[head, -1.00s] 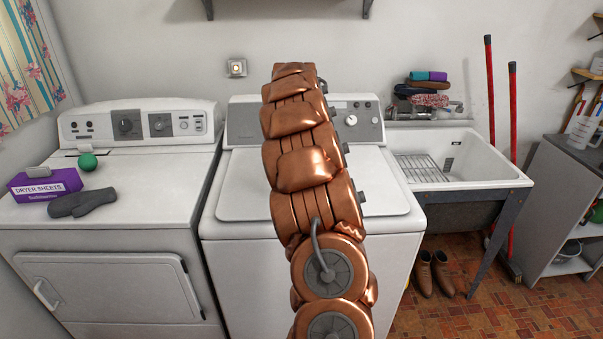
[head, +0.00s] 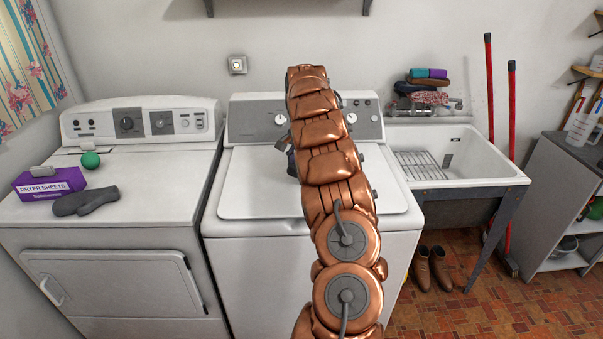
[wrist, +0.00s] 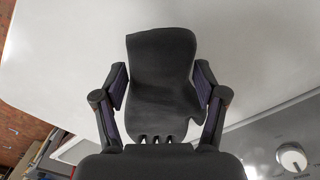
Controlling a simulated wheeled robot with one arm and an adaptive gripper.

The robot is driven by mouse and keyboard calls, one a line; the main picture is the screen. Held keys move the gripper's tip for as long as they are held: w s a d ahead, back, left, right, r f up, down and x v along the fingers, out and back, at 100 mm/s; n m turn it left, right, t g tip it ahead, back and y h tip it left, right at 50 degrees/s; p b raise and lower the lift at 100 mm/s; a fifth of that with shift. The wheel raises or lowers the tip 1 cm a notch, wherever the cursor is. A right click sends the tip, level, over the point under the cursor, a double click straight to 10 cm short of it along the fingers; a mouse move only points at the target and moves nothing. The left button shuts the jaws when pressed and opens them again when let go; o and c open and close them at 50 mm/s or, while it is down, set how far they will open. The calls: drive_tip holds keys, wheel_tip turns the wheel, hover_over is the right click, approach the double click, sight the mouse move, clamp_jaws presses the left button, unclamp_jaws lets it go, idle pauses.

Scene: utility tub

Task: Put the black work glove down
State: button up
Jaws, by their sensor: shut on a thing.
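The black work glove (wrist: 162,70) is between the two fingers of my gripper (wrist: 160,88) in the wrist view, with its broad end pointing away from the palm. My gripper is shut on it. White surface of the washer lies behind the glove; I cannot tell whether the glove touches it. In the head view my copper arm hides most of the gripper. Only a small dark part shows left of the arm, over the washer (head: 250,185), and I cannot tell glove from gripper there.
A dark grey glove-like item (head: 86,202) lies on the dryer (head: 150,205) at left, by a purple dryer sheets box (head: 48,184) and green ball (head: 90,160). The washer's control panel (head: 262,118) rises behind its lid. A utility tub (head: 465,150) stands at right.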

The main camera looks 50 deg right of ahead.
wheel_tip(320, 180, down, 2)
drive_tip(key=shift+s+p, duration=0.1)
drive_tip(key=shift+p, duration=0.5)
drive_tip(key=shift+f, duration=0.8)
drive_tip(key=o, duration=1.2)
drive_tip(key=shift+c, duration=0.2)
drive_tip(key=r+b, duration=0.1)
drive_tip(key=r, duration=0.3)
drive_tip(key=r+b, duration=0.1)
drive_tip(key=r, duration=0.3)
drive_tip(key=shift+w+r, duration=0.2)
drive_tip(key=shift+r, duration=0.1)
drive_tip(key=shift+s+r, duration=0.1)
drive_tip(key=shift+r, duration=1.65)
